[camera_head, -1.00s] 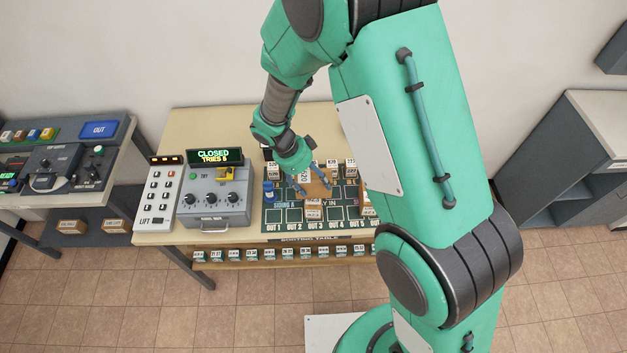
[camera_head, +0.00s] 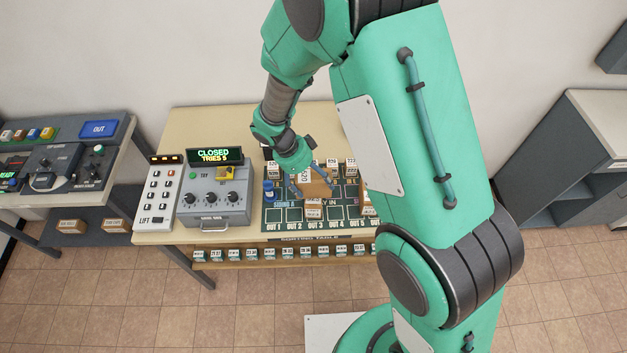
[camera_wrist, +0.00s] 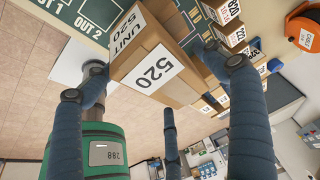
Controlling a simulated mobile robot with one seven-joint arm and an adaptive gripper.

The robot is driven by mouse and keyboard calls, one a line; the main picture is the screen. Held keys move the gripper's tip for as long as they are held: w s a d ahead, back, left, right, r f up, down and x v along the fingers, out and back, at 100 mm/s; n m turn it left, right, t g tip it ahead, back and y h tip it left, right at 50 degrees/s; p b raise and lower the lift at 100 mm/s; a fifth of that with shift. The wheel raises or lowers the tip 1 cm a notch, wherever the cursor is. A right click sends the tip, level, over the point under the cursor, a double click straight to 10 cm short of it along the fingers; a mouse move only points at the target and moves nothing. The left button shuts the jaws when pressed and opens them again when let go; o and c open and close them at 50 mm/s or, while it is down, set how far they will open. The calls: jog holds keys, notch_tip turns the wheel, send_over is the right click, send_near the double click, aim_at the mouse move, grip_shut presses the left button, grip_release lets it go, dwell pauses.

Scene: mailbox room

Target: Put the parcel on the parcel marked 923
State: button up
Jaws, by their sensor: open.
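A brown cardboard parcel with white labels reading 520 (camera_wrist: 155,68) is large in the wrist view. It also shows in the head view (camera_head: 316,187) above the green sorting mat. My gripper (camera_head: 312,186) is at this parcel, with blue-grey fingers on either side of it. In the wrist view my gripper (camera_wrist: 157,72) has its fingers spread and the parcel between their tips; whether they touch it I cannot tell. I cannot read 923 on any parcel. A smaller labelled parcel (camera_head: 313,212) stands in front of the 520 parcel, and what lies under the 520 parcel is hidden.
The mat's OUT row (camera_head: 293,226) runs along its front. Small labelled parcels (camera_head: 273,170) stand at the back, and a blue item (camera_head: 268,189) on the left. A grey control box (camera_head: 213,200) and a LIFT keypad (camera_head: 160,195) fill the table's left side. My arm hides the right side.

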jog(key=shift+r, duration=0.15)
jog(key=v, duration=1.2)
jog(key=shift+b, duration=0.3)
dwell(0.4)
